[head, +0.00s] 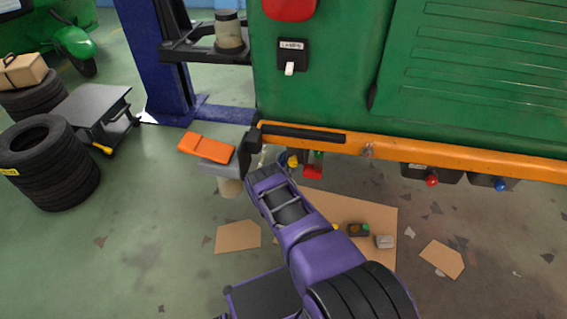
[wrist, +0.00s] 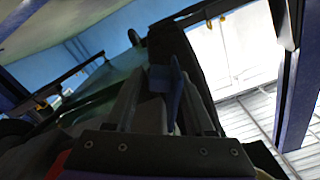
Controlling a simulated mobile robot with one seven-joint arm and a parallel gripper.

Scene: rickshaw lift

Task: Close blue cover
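In the wrist view a small blue piece (wrist: 173,88), a flat flap with a narrow stem, shows between the two grey fingers of my gripper (wrist: 168,105). I cannot tell whether the fingers touch it or whether it is the blue cover. In the head view my purple arm reaches up to the left end of the orange bumper; its end (head: 262,172) is there, and the fingertips are not clear. At the right, under the bumper, a dark box (head: 486,181) carries a blue knob (head: 501,186). I cannot tell whether a cover there is open.
The green vehicle (head: 340,80) with its orange bumper (head: 480,163) fills the upper right. A red-knobbed box (head: 431,176) hangs below it. An orange piece (head: 207,147) rests on a grey support at left. Cardboard (head: 360,208) lies below. Tires (head: 47,165) stand far left.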

